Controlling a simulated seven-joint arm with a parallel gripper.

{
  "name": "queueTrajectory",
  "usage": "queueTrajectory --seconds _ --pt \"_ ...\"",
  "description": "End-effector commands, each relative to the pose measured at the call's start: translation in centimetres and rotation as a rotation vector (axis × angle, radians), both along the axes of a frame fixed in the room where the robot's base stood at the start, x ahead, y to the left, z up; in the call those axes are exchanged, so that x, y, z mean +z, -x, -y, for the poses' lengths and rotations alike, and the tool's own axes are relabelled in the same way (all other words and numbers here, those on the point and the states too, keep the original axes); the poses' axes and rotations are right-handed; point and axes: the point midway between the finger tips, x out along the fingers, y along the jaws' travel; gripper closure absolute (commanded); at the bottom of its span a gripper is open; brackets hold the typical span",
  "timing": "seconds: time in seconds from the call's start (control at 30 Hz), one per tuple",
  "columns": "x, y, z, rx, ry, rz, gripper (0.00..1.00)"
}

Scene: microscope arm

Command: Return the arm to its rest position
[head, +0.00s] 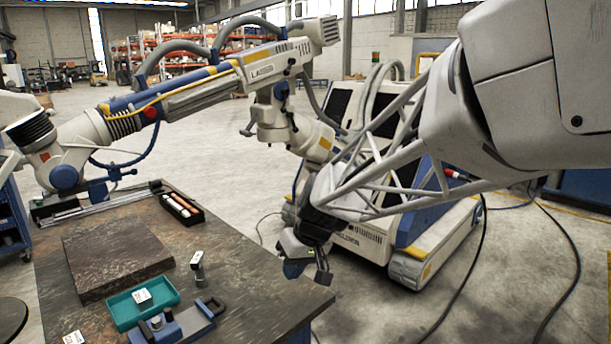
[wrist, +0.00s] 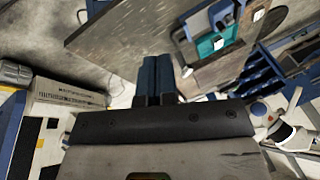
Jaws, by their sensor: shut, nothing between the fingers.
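My gripper (head: 306,268) hangs off the right front edge of the workbench (head: 262,285) in the head view, clear of its top. In the wrist view its two dark blue fingers (wrist: 157,65) are side by side, shut with nothing between them. My arm comes in from the upper right through a pale lattice link and points down toward the gripper. Nothing touches the fingers in either view.
A jointed laser arm (head: 200,90) spans behind; a wheeled machine (head: 385,215) stands close behind my gripper.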

Motion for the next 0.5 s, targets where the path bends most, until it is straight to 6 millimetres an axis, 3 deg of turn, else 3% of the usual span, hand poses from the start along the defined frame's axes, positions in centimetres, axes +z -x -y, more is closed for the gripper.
queueTrajectory --seconds 0.2,0.5 --pt "1.8 4.6 5.5 -0.103 0.060 0.003 1.00" --pt "3.0 11.3 11.9 -0.253 0.143 0.010 1.00"
